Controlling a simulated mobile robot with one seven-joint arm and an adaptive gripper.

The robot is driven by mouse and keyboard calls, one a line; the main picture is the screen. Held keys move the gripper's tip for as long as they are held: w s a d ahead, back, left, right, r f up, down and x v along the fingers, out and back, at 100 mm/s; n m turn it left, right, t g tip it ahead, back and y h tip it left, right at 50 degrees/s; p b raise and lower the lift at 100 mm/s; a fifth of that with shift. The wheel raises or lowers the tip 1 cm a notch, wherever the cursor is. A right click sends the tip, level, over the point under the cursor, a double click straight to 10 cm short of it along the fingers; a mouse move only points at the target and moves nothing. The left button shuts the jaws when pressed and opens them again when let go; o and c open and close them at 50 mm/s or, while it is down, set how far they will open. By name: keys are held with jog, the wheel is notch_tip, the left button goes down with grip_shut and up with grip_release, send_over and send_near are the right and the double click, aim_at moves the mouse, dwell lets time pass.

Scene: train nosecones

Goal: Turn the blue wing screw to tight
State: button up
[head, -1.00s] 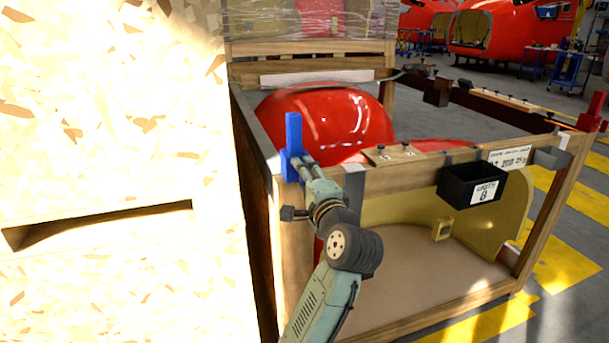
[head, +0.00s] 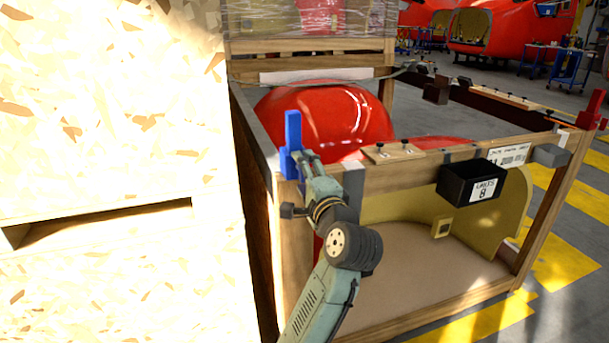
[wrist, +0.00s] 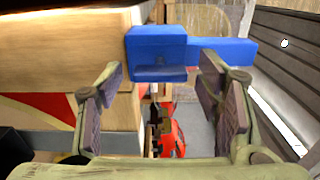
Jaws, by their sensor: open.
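The blue wing screw (head: 292,145) stands at the near left corner of the wooden crate, its long blue wing pointing up. In the wrist view the blue wing screw (wrist: 160,52) is a blue block with a narrower arm reaching right. My gripper (head: 303,160) is at this corner, right beside the blue part. In the wrist view my gripper (wrist: 165,85) is open, its padded fingers apart. The blue block shows between and beyond the fingertips, its arm passing behind the right finger. I cannot tell whether a finger touches it. The screw's shaft is hidden.
The wooden crate (head: 430,325) holds a red nosecone (head: 330,115). A black bin (head: 468,184) hangs on its front rail. A red clamp (head: 592,112) stands at the far right corner. A bright chipboard panel (head: 110,120) fills the left, close to the crate.

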jog(key=v, duration=1.2)
